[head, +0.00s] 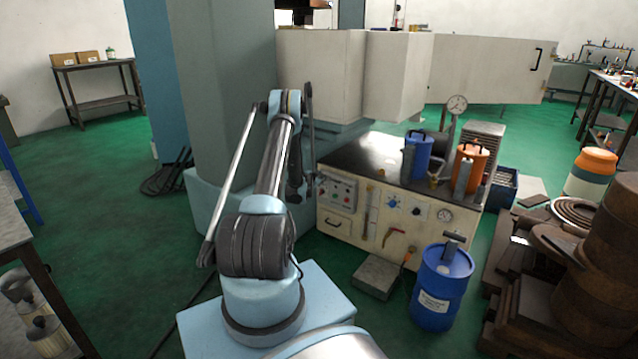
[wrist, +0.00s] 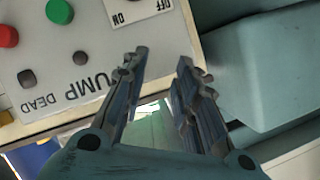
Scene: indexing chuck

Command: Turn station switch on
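A white control panel (wrist: 60,110) fills the left of the wrist view, its lettering upside down. It carries a green button (wrist: 59,11), a red button (wrist: 7,36) and small dark knobs (wrist: 26,78). A white ON/OFF label (wrist: 140,12) is cut by the top edge; I cannot make out the switch lever beside it. My gripper (wrist: 163,58) is open and empty, its left finger over the panel's edge below the label and its right finger just off the panel. In the head view the panel (head: 338,189) is on the bench's front left, and my arm hides the fingertips.
The bench (head: 362,232) has a dark top holding a blue canister (head: 418,158) and an orange canister (head: 468,166). A blue drum (head: 440,290) stands in front right. A pale teal column (head: 225,130) rises close on the left. Green floor is open at far left.

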